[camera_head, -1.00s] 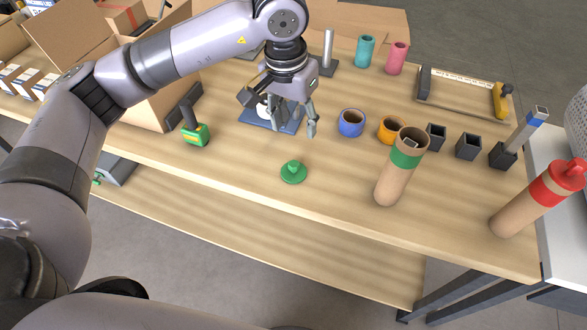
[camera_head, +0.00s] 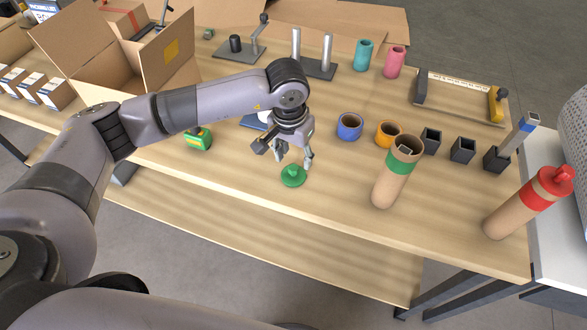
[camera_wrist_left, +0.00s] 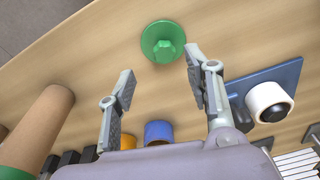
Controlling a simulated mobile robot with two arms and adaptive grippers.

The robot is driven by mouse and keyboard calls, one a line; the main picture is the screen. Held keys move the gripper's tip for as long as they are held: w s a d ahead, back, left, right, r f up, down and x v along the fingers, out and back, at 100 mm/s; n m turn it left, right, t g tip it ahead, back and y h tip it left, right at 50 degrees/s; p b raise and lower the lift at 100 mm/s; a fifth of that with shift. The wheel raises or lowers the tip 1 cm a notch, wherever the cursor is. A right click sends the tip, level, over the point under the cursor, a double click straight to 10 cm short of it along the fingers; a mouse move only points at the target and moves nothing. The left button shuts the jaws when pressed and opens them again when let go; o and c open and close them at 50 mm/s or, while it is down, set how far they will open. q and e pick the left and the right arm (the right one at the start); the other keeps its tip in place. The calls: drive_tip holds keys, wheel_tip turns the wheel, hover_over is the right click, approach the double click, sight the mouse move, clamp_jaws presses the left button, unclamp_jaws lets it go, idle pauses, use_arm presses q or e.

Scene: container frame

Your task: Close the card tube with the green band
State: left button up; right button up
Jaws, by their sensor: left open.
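The card tube with the green band (camera_head: 398,172) stands upright on the table, right of centre in the head view. Its top is open and something grey shows inside the mouth. It also shows at the left of the left wrist view (camera_wrist_left: 41,125). A green cap with a knob (camera_head: 293,176) lies on the table left of the tube; it also shows in the left wrist view (camera_wrist_left: 162,42). My left gripper (camera_head: 291,163) is open and empty, just behind and above the cap. In the left wrist view the cap lies beyond its fingertips. My right gripper is not in view.
A red-capped tube (camera_head: 528,203) stands at the right end. Blue (camera_head: 349,127) and orange (camera_head: 387,134) rings and several dark square holders (camera_head: 462,150) are behind the green-banded tube. A green tape measure (camera_head: 199,138) lies left. The table front is clear.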

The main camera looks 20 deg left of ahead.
sight(294, 168)
use_arm(q)
drive_tip(key=shift+w+f, duration=0.1)
drive_tip(key=shift+f, duration=0.55)
drive_tip(key=shift+a+f+p, duration=0.1)
drive_tip(key=shift+f+p, duration=0.3)
drive_tip(key=shift+p, duration=0.15)
drive_tip(key=f, duration=0.1)
drive_tip(key=f+p, duration=0.1)
drive_tip(key=f, duration=0.1)
drive_tip(key=shift+w+a+f+p, duration=0.15)
drive_tip(key=shift+w+f+p, duration=0.1)
drive_tip(key=shift+f+p, duration=0.05)
drive_tip(key=shift+f, duration=0.35)
drive_tip(key=shift+c, duration=0.6)
drive_tip(key=c, duration=0.8)
